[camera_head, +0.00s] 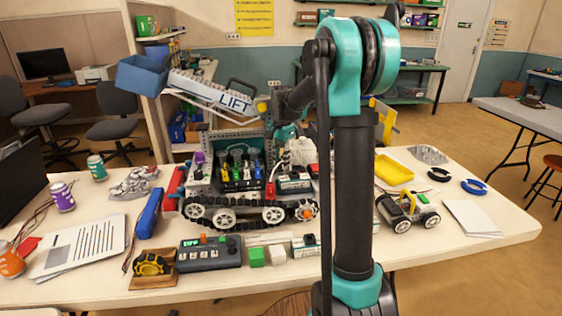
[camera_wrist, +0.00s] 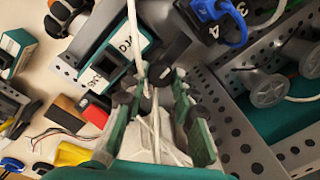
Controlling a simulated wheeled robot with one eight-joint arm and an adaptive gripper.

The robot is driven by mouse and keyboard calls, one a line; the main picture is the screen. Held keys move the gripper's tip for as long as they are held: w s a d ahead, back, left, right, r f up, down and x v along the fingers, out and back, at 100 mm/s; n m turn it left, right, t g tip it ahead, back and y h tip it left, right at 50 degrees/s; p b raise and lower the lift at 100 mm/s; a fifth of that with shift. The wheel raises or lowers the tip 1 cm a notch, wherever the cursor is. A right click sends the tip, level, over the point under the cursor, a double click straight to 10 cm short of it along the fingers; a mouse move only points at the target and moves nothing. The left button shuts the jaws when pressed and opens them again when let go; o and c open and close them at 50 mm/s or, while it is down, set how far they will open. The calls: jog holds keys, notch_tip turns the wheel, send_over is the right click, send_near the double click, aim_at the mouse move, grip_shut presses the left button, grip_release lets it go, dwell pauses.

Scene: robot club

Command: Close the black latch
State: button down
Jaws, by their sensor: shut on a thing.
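My gripper (camera_wrist: 156,84) shows in the wrist view, its green fingers with dark tips closed around a small black part, which looks like the latch. The part (camera_wrist: 165,66) sits beside a teal box with white labels (camera_wrist: 112,52). A white cable runs down to the fingertips, and the fingers hide part of the contact. In the head view, my arm covers part of the wheeled rover (camera_head: 238,190), and my gripper is mostly hidden behind it near the rover's right side. The latch cannot be made out there.
A perforated grey rover frame (camera_wrist: 235,135) stands close on the right of my gripper, with cables and plugs above. A grey control box (camera_head: 210,253), a small wheeled car (camera_head: 408,211) and a yellow tray (camera_head: 393,169) lie on the table around the rover.

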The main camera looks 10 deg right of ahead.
jog(key=n, duration=0.8)
jog(key=shift+w, duration=0.1)
jog(key=n, duration=0.4)
jog(key=shift+n, duration=0.3)
jog(key=shift+a+n+g, duration=0.1)
jog(key=shift+n+g, duration=0.2)
jog(key=shift+n, duration=1.5)
jog(key=c, duration=1.2)
grip_release()
